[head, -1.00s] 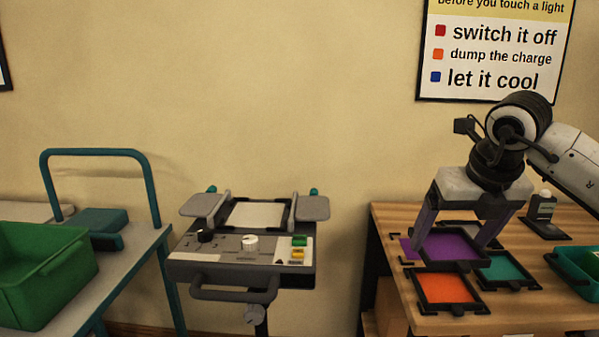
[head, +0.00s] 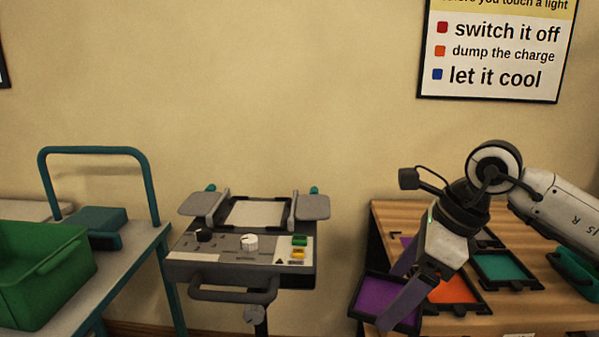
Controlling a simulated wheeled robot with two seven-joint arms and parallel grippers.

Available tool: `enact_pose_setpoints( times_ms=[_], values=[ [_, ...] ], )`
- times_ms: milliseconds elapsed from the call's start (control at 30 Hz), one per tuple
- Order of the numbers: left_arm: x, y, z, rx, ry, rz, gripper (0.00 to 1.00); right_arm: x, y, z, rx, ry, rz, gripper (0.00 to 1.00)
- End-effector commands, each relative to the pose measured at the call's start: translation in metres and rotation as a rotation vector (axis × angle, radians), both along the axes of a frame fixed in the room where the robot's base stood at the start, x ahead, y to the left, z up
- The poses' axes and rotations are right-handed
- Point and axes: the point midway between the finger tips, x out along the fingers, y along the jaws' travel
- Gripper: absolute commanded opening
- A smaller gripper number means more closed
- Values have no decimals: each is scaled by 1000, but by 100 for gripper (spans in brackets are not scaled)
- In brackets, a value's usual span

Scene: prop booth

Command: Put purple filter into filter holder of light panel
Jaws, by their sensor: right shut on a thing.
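The purple filter (head: 385,298), a purple sheet in a dark frame, is in my right gripper (head: 396,287) at the front left edge of the wooden table. The gripper is shut on it, and the filter is tilted. One finger covers part of its right side. The light panel (head: 245,246) stands in the middle with knobs and coloured buttons. Its filter holder (head: 256,213) is at the back, around a pale panel, with grey flaps on both sides. It looks empty. My left gripper is not in view.
On the wooden table (head: 385,217) lie an orange filter (head: 452,290) and a teal filter (head: 503,266). A teal tray (head: 575,272) is at the right. A green crate (head: 42,272) sits on a cart at the left. A gap separates the table and light panel.

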Motion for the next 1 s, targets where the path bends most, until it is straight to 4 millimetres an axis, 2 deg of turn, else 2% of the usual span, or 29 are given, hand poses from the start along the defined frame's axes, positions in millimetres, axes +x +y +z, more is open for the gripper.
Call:
enact_pose_setpoints(
  times_ms=[367,600,800,1000],
  values=[
    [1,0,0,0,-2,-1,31,-54,12,-41,0,3,839,63],
    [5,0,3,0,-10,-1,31,-96,13,-65,-3,2,1418,63],
    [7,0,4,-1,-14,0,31,-124,11,-78,-2,0,1783,63],
    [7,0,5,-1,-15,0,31,-145,8,-86,-1,-2,2028,63]
  ],
)
